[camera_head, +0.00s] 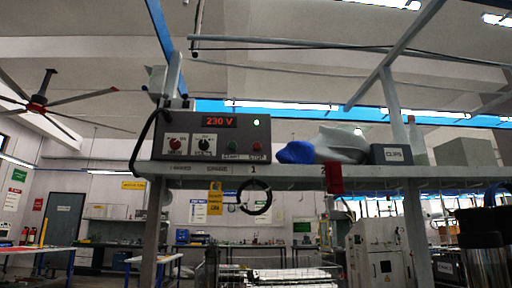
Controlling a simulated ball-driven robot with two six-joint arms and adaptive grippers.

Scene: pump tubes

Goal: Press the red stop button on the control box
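The control box (180,123) is grey and stands on the shelf, left of the picture's middle. Its red display (219,122) reads 230 V, and a green light (256,123) glows at its upper right. The red stop button (256,146) sits low on the right of the front panel, above a label reading STOP. A green button (231,146) is just left of it, above its own label. A red knob and a black knob (204,145) are further left. Neither of my grippers shows, and nothing covers the stop button.
The shelf (300,170) runs across on upright posts. Blue and grey cloth-like items (342,146) and a small labelled box (392,154) sit right of the control box. A yellow padlock-shaped item (215,199), a black ring (254,196) and a red item (333,178) hang below.

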